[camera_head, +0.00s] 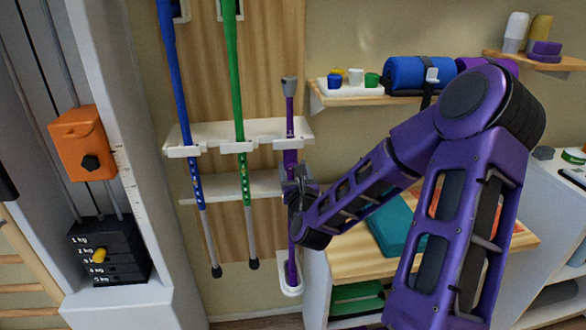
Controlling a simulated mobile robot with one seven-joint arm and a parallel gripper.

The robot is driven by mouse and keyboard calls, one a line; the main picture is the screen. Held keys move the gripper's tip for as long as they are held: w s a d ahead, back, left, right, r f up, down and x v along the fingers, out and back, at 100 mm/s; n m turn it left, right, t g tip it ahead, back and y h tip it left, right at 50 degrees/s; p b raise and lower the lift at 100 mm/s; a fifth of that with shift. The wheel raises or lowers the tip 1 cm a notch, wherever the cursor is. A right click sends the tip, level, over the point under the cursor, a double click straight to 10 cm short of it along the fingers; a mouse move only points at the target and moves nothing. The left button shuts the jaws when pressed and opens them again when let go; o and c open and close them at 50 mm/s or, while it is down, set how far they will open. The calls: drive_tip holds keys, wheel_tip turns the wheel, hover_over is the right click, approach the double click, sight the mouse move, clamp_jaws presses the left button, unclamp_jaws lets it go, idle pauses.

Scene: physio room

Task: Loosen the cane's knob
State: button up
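A purple cane (290,128) with a grey top end (289,85) stands upright at the right end of the white wall rack (262,131). Its lower end sits in a small white holder (291,289). My gripper (297,178) is at the cane's middle, just below the upper rack bar, in front of or around the shaft. The fingers are small and overlap the cane, so I cannot tell whether they are open or shut. No knob can be made out on the cane; the part behind my gripper and wrist is hidden.
A blue pole (178,80) and a green pole (235,75) hang in the rack to the left. A weight machine with an orange block (84,143) stands at the far left. A shelf (352,98) with a blue roll (418,73) and a wooden-topped cabinet (352,262) are to the right.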

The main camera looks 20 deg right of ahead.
clamp_jaws()
drive_tip(key=shift+n, duration=0.8)
drive_tip(key=shift+o, duration=1.6)
unclamp_jaws()
